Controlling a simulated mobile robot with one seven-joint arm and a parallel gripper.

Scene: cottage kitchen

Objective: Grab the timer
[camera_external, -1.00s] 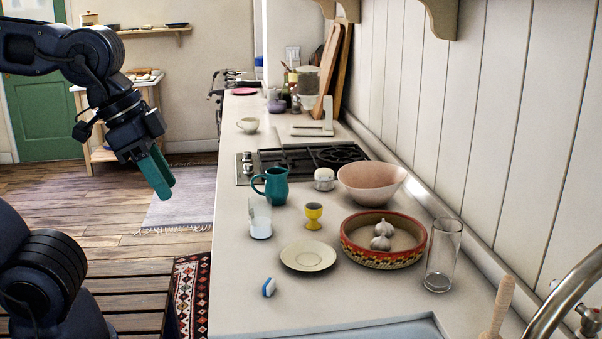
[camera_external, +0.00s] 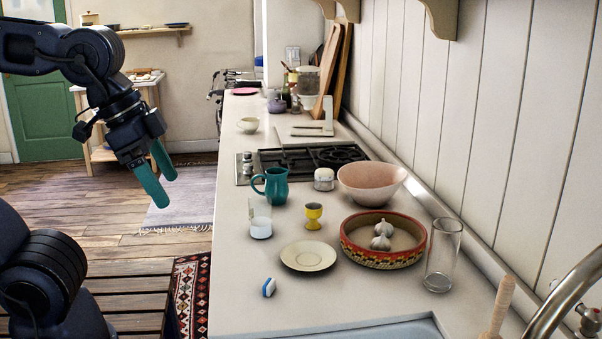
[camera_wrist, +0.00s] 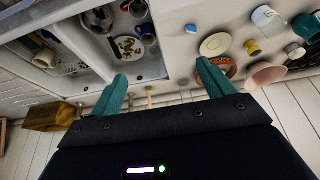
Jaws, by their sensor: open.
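A small white round thing with a darker band (camera_external: 324,179), which looks like the timer, stands on the counter between the teal jug (camera_external: 271,186) and the pink bowl (camera_external: 372,184). It also shows near the right edge of the wrist view (camera_wrist: 294,51). I cannot read a dial on it. My gripper (camera_external: 166,190) is open and empty, with teal fingers pointing down, left of the counter over the floor and well away from the timer. In the wrist view its fingers (camera_wrist: 162,70) are spread apart with nothing between them.
Near the timer stand a yellow egg cup (camera_external: 313,215), a glass with white contents (camera_external: 260,219) and a red patterned dish (camera_external: 352,253) holding garlic. A saucer (camera_external: 308,256), a blue-and-white block (camera_external: 269,287) and a tall glass (camera_external: 443,255) are nearer. The hob (camera_external: 246,168) lies behind.

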